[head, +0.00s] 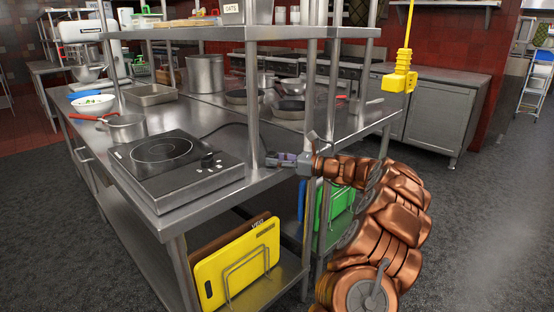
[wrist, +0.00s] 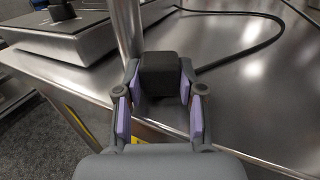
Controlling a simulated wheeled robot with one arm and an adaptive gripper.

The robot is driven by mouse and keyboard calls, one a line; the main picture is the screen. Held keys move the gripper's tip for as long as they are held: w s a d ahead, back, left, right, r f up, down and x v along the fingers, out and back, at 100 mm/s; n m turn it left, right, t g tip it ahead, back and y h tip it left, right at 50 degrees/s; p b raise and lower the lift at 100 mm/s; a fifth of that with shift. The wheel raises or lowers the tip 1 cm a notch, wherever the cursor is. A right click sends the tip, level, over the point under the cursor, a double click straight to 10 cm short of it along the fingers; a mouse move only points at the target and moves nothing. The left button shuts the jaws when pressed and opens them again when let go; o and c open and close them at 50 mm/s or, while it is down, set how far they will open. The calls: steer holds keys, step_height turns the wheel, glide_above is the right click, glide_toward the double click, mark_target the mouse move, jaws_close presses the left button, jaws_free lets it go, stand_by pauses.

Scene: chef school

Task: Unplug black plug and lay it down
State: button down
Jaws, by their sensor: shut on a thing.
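The black plug (wrist: 160,74) is a dark block between the fingers of my gripper (wrist: 160,98) in the wrist view. My gripper is shut on it, with a purple pad on each side. The plug is close to the metal shelf post and the table's edge; I cannot tell if it touches the steel top. A black cable (wrist: 255,14) runs from beside the plug and curves back across the table. In the head view my gripper (head: 288,159) is by the post, and the plug is too small to make out. The yellow hanging socket box (head: 400,82) is well apart, upper right.
An induction hob (head: 175,170) stands left of my gripper on the steel table (head: 235,187). Shelf posts (head: 309,110) rise close to my gripper. Pans (head: 290,108) stand farther back. Some steel near the hob is bare.

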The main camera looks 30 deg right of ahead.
steer(key=c, duration=0.6)
jaws_free()
